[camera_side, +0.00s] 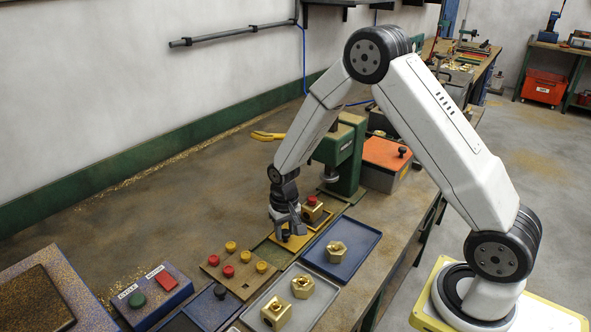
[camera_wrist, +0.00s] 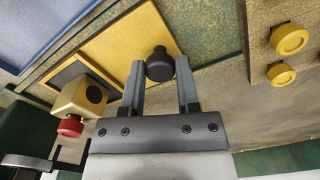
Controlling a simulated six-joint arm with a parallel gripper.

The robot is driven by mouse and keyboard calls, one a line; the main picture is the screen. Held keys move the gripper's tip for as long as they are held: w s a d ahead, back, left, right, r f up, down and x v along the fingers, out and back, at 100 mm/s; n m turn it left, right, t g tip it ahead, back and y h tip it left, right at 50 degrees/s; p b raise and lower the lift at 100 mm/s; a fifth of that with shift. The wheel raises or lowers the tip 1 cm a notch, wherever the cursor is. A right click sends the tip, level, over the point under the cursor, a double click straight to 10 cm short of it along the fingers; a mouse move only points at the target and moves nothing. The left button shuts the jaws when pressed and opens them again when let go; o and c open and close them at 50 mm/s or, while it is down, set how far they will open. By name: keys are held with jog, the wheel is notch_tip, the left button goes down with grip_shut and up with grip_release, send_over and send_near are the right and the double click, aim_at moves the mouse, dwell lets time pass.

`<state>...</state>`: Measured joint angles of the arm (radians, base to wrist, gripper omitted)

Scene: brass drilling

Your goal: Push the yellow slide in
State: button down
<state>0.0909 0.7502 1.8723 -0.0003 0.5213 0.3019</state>
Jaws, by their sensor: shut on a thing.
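The yellow slide (camera_wrist: 128,42) is a flat plate with an upright black knob (camera_wrist: 158,66). My gripper (camera_wrist: 161,76) has its fingers on both sides of the knob and is shut on it. A brass block (camera_wrist: 82,97) with a red cap (camera_wrist: 70,126) sits on the dark end of the slide. In the side view the slide (camera_side: 291,243) lies low on the bench under my gripper (camera_side: 290,229), which hides the knob. The block (camera_side: 315,214) is just behind my gripper, towards the drill press.
The green drill press (camera_side: 345,158) stands behind the slide. A blue tray (camera_side: 361,236) with a brass hex part is at right, and a grey tray (camera_side: 308,313) with brass parts is in front. A board (camera_side: 236,284) holds red and yellow caps. A button box (camera_side: 150,298) is front left.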

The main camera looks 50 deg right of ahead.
aim_at(305, 211)
jog(key=d, duration=0.9)
jog(key=shift+w+r, duration=0.1)
jog(key=c, duration=0.6)
grip_release()
jog(key=shift+o, duration=1.4)
jog(key=shift+a, duration=0.1)
jog(key=shift+r, duration=0.1)
notch_tip(305, 211, up, 8)
jog(key=shift+f, duration=0.2)
